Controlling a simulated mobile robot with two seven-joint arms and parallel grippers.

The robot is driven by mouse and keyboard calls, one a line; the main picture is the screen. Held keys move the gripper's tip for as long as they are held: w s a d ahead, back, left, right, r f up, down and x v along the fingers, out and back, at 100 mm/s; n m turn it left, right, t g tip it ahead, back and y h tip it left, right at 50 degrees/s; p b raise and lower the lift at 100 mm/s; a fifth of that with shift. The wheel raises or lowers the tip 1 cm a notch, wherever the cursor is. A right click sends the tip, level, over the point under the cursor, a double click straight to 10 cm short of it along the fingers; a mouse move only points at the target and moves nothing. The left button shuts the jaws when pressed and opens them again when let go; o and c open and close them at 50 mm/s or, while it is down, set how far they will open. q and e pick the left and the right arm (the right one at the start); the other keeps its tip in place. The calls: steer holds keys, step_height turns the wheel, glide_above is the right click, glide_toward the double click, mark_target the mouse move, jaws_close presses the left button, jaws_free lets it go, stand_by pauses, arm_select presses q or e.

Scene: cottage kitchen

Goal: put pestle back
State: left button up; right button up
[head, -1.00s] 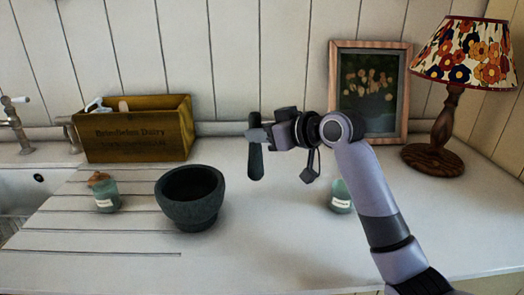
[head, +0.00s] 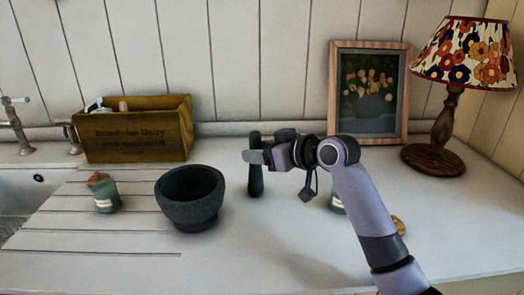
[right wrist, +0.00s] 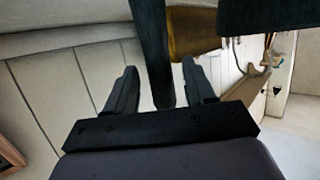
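The dark stone pestle (head: 256,182) is upright on the counter, to the right of the dark stone mortar (head: 190,200) and outside it. Its foot appears to touch the counter. My right gripper (head: 262,157) is around the pestle's upper half and hides part of it. In the right wrist view the pestle (right wrist: 156,60) is a dark bar between the two fingers, with gaps visible beside it, so the gripper looks open. The mortar (right wrist: 265,15) fills the upper right there. The mortar looks empty in the head view. My left gripper is not in view.
A wooden crate (head: 135,145) stands at the back left, with a green jar (head: 106,196) in front. Another jar (head: 337,200) is partly behind my right arm. A framed picture (head: 370,120) and a lamp (head: 440,125) stand at the back right. The front counter is clear.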

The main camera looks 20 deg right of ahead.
steer(key=v, duration=1.2)
steer(key=shift+r+b, duration=0.15)
steer(key=shift+b, duration=0.15)
